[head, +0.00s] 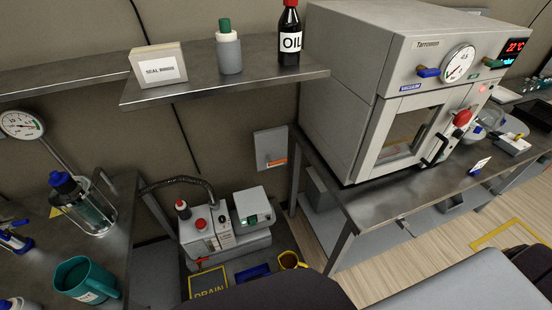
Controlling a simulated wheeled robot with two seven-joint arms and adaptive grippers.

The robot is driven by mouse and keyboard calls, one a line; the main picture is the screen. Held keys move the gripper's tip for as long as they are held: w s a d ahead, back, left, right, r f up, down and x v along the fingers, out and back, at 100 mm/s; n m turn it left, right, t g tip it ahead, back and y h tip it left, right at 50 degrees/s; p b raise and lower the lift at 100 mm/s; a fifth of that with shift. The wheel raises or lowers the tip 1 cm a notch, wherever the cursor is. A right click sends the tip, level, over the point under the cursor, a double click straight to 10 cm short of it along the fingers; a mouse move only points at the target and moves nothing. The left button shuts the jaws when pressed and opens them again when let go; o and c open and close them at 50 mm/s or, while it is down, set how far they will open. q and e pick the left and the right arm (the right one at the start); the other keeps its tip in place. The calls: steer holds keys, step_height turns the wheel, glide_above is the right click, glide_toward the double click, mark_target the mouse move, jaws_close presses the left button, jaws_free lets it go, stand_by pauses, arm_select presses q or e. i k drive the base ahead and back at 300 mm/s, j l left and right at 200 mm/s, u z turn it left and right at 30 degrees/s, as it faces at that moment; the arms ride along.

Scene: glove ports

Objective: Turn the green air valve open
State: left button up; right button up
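The green air valve (493,63) is a small green handle on the upper front panel of the grey vacuum oven (345,80), right of the round pressure gauge (458,64). Its handle looks roughly level, but it is small and its exact angle is hard to tell. A blue valve handle (428,72) sits left of the gauge, above a blue "VACUUM" label. The oven door (405,135) with its window looks shut. Neither of my grippers shows in the head view.
The oven stands on a metal bench (385,204). A red knob (462,118) and black handle (435,150) stick out from its door. A shelf (225,85) holds a box and bottles. A pump (207,232) stands below. Wooden floor (312,243) is visible.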

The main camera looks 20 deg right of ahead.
mark_target(490, 63)
steer(key=z, duration=1.4)
